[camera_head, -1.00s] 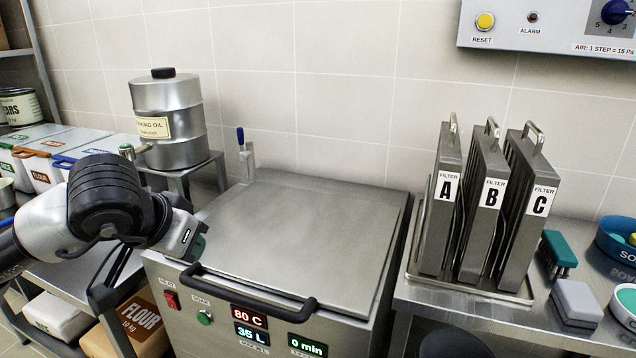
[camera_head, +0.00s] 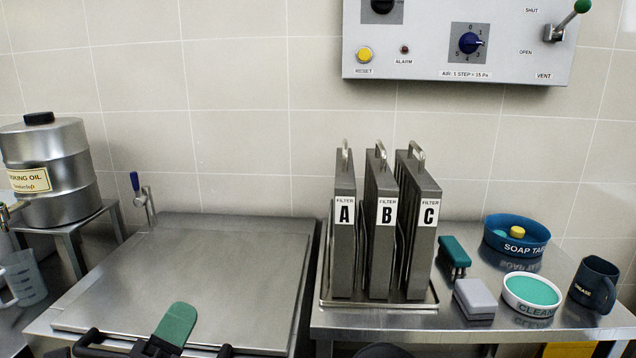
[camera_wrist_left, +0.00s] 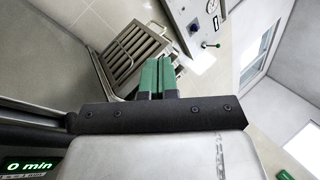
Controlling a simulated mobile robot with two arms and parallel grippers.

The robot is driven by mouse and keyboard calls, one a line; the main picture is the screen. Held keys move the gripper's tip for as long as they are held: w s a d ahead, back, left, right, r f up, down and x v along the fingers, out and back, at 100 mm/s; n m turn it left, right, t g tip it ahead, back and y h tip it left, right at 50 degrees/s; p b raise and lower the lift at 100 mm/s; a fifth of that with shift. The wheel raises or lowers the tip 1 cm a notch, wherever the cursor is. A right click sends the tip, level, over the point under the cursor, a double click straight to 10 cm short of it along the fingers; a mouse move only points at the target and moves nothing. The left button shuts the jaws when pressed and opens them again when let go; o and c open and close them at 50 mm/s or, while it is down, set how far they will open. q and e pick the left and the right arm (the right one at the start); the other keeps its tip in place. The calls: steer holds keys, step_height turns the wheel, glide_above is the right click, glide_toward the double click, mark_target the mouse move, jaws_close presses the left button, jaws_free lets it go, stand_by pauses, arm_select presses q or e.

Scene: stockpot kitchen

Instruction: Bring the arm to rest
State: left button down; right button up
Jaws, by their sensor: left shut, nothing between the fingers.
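My left gripper (camera_head: 178,322) is at the bottom of the head view, its green finger in front of the near edge of the steel cooker lid (camera_head: 190,265). In the left wrist view its two green fingers (camera_wrist_left: 159,76) lie side by side, shut with nothing between them. Most of my left arm is outside the head view. My right gripper is in neither view.
Filters A (camera_head: 344,225), B (camera_head: 380,225) and C (camera_head: 415,230) stand in a tray on the right counter. A green brush (camera_head: 453,254), a grey block (camera_head: 474,298), blue tub (camera_head: 516,235), white bowl (camera_head: 532,293) and dark mug (camera_head: 594,284) are beside them. An oil drum (camera_head: 50,172) stands left.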

arm_select(q)
steer(key=a+f+n+g+y, duration=0.4)
steer(key=f+n+y, duration=0.5)
steer(key=f+n, duration=0.35)
steer(key=s+d+f+n+g+h, duration=0.1)
steer(key=s+f+n+g, duration=1.35)
steer(key=s+f, duration=0.45)
step_height(320, 180, down, 20)
steer(key=s+m+g+p, duration=0.1)
steer(key=p, duration=0.5)
steer(key=s+a+f+p, duration=0.1)
steer(key=s+f+p, duration=0.1)
steer(key=s+f, duration=0.3)
steer(key=s+a+f+g+p, duration=0.1)
steer(key=s+f+p, duration=0.2)
steer(key=s, duration=0.8)
step_height(320, 180, down, 3)
steer(key=shift+a+r, duration=0.1)
steer(key=shift+a, duration=0.25)
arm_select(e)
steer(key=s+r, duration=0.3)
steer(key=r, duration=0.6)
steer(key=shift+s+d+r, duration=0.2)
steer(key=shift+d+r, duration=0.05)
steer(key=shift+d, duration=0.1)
